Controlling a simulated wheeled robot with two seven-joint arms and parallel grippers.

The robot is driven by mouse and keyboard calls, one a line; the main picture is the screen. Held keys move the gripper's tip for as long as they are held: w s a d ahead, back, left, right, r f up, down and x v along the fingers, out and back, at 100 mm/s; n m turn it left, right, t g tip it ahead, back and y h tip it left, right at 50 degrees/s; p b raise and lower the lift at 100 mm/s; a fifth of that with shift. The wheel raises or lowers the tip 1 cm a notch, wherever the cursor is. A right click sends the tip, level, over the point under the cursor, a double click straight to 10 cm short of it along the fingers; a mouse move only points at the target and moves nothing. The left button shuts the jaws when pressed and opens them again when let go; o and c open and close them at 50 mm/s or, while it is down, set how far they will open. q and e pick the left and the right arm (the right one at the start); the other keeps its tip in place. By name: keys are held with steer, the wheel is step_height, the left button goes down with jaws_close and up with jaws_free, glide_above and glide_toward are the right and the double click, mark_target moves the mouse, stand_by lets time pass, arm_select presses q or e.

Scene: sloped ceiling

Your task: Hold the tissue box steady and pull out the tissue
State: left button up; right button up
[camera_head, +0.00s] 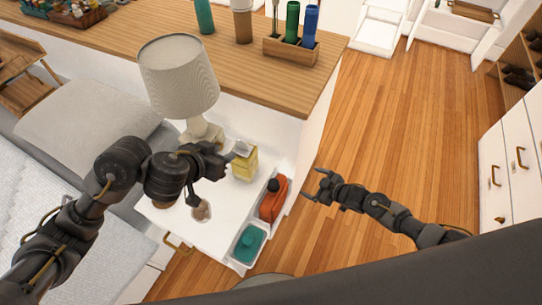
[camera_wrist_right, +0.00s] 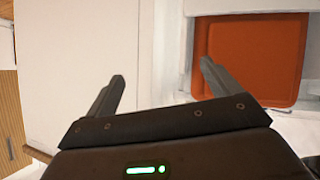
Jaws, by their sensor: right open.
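The tissue box (camera_head: 243,167) is yellow and stands upright on the white nightstand (camera_head: 172,224), with a pale tissue (camera_head: 241,148) sticking out of its top. My left gripper (camera_head: 222,162) is just left of the box, close to it. Its fingers are dark and small, so I cannot tell whether they touch the box or how far apart they are. My right gripper (camera_head: 316,188) is open and empty to the right of the nightstand, apart from the box. In the right wrist view its two fingers (camera_wrist_right: 162,76) are spread, with no tissue box visible.
A lamp (camera_head: 180,80) stands behind the box. White trays at the nightstand's right edge hold an orange bottle (camera_head: 272,198) and a teal item (camera_head: 249,243). An orange surface (camera_wrist_right: 248,55) shows in the right wrist view. A small jar (camera_head: 201,211) stands below my left gripper.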

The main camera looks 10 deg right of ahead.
steer(key=a+r+n+g+y, duration=0.2)
steer(key=a+r+n+y, duration=0.25)
steer(key=r, duration=0.85)
steer(key=m, duration=0.3)
glide_toward(242, 154)
step_height(242, 154, down, 3)
steer(key=w, duration=0.2)
steer(key=x, duration=1)
steer(key=shift+w+a+f, duration=0.1)
steer(key=shift+w+f, duration=0.1)
steer(key=shift+f, duration=0.1)
steer(key=c, duration=1.1)
steer(key=shift+c, duration=0.2)
arm_select(q)
steer(key=shift+c, duration=0.5)
